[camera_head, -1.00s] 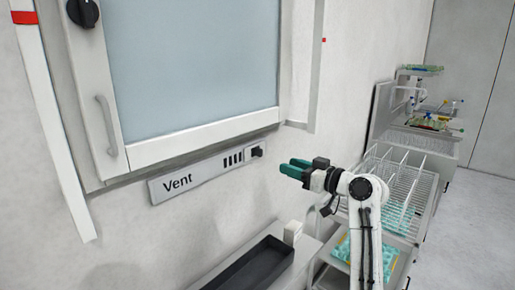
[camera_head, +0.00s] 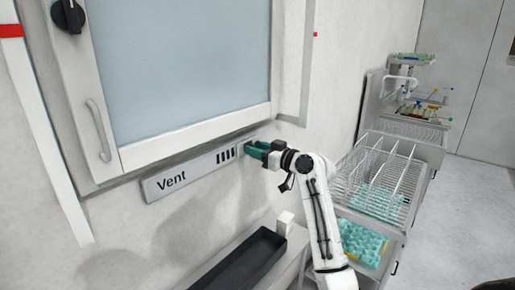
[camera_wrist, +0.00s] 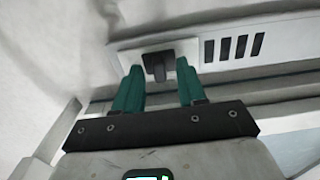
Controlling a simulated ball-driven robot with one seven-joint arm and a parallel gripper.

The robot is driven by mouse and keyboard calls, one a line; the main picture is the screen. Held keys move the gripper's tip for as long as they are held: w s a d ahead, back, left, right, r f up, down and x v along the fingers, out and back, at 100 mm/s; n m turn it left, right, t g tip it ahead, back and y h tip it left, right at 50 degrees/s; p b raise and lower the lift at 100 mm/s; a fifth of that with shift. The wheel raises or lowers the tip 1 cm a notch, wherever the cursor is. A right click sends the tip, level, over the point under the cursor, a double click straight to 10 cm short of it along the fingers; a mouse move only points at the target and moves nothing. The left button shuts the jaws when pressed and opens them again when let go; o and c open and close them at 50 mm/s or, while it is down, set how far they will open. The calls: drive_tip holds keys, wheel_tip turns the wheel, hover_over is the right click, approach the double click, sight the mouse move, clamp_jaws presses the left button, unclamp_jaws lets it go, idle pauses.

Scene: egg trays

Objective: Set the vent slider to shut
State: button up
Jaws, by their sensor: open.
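The vent panel (camera_head: 200,174) is a grey strip marked "Vent" on the wall below the glazed cabinet. Several dark slots (camera_head: 226,154) show near its right end, and they also show in the wrist view (camera_wrist: 235,47). The black slider knob (camera_wrist: 158,66) sits on a pale plate beside the slots. In the head view my green fingers hide most of the knob. My gripper (camera_head: 252,149) is open at the panel's right end. In the wrist view its fingertips (camera_wrist: 158,69) stand on either side of the knob, with gaps showing; contact cannot be made out.
The cabinet (camera_head: 185,140) with its handle (camera_head: 98,130) and black dial (camera_head: 68,15) is just above the panel. Below stand a black tray (camera_head: 240,262) and a small white block (camera_head: 285,222). Wire racks (camera_head: 385,170) and egg trays (camera_head: 360,243) are at right.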

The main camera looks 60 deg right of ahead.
clamp_jaws()
idle(0.3)
idle(0.4)
